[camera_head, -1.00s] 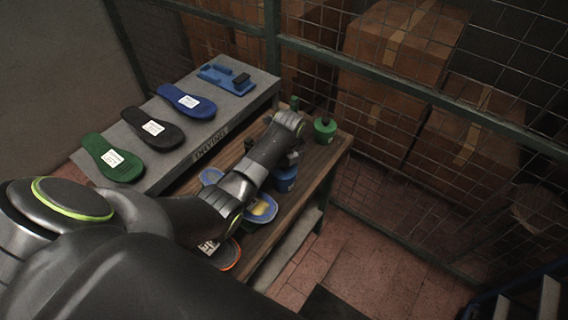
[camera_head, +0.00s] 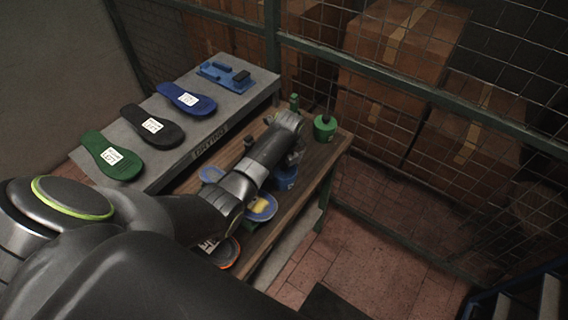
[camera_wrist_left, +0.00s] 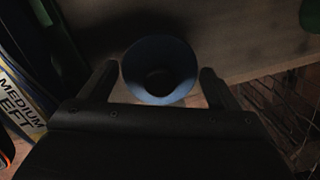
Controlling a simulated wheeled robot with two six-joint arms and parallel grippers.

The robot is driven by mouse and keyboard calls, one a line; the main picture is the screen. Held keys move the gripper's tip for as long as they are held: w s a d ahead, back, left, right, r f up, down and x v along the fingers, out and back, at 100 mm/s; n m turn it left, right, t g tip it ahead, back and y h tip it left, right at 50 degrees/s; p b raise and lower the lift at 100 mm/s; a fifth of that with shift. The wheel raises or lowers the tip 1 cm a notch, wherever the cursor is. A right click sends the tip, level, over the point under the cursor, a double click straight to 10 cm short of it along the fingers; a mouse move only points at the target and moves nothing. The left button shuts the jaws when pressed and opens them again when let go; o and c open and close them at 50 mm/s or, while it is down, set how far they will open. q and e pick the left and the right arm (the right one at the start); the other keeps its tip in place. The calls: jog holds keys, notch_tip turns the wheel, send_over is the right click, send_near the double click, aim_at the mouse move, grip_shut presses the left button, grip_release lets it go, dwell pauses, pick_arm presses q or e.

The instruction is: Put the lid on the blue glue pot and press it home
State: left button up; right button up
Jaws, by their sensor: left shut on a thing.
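The blue glue pot (camera_head: 284,180) stands on the wooden bench, with its top hidden by my left arm and gripper. My left gripper (camera_head: 294,158) is right above the pot. In the left wrist view, my gripper's two fingers (camera_wrist_left: 159,72) flank a round blue piece with a dark middle, which looks like the lid (camera_wrist_left: 160,50). The gripper is shut on it. I cannot tell whether the lid touches the pot. My right gripper is in neither view.
A green pot (camera_head: 325,129) stands at the bench's far right corner. Blue-rimmed insoles (camera_head: 262,208) lie nearer on the bench. A grey table (camera_head: 232,103) at the left bears green, black and blue soles. A wire mesh fence stands behind.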

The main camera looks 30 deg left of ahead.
pick_arm(q)
jog(key=shift+s+f, duration=0.1)
dwell(1.1)
jog(key=o, duration=0.7)
jog(key=shift+c, duration=0.2)
jog(key=shift+r+p, duration=0.4)
jog(key=shift+r, duration=3.15)
